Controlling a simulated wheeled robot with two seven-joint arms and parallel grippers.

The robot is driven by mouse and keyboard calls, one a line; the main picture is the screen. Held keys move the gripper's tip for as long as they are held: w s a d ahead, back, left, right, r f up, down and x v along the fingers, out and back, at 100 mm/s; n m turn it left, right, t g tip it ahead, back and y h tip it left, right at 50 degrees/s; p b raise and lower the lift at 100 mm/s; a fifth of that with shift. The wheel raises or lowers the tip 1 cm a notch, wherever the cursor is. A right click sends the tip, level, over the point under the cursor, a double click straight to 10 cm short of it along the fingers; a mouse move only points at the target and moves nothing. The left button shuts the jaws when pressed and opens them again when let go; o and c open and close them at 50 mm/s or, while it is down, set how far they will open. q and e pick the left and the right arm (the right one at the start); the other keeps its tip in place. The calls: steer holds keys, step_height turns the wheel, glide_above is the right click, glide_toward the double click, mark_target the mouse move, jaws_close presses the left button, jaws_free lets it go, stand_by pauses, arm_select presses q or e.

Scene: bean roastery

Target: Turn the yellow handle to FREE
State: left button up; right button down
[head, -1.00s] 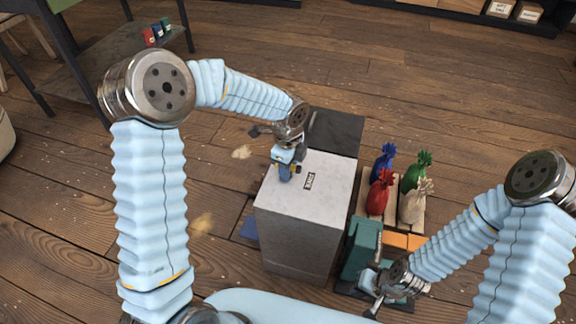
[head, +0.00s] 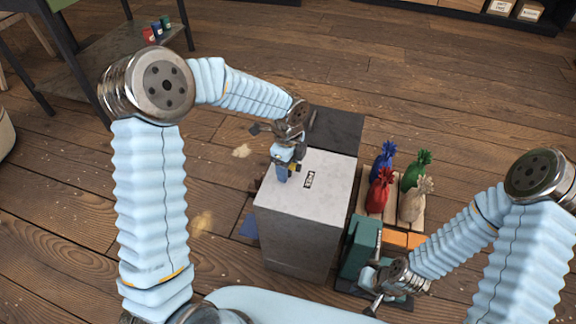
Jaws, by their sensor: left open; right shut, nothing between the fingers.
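My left gripper (head: 284,172) points down at the left part of the pale top of a grey cabinet (head: 298,238). It is open. A small yellow piece (head: 294,167), possibly part of the yellow handle, shows at the gripper's right side; the gripper hides most of that spot. I cannot tell which way the handle points or whether the fingers touch it. My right gripper (head: 374,304) is shut and empty, low beside the green block (head: 360,247).
Blue (head: 383,164), green (head: 412,173), red (head: 380,192) and cream (head: 415,201) sacks stand on a wooden pallet right of the cabinet. An orange block (head: 396,239) lies in front of them. Wooden floor (head: 430,100) is open behind.

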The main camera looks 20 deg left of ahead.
arm_select(q)
step_height(320, 180, up, 14)
steer(key=shift+p, duration=0.4)
steer(key=shift+f, duration=0.15)
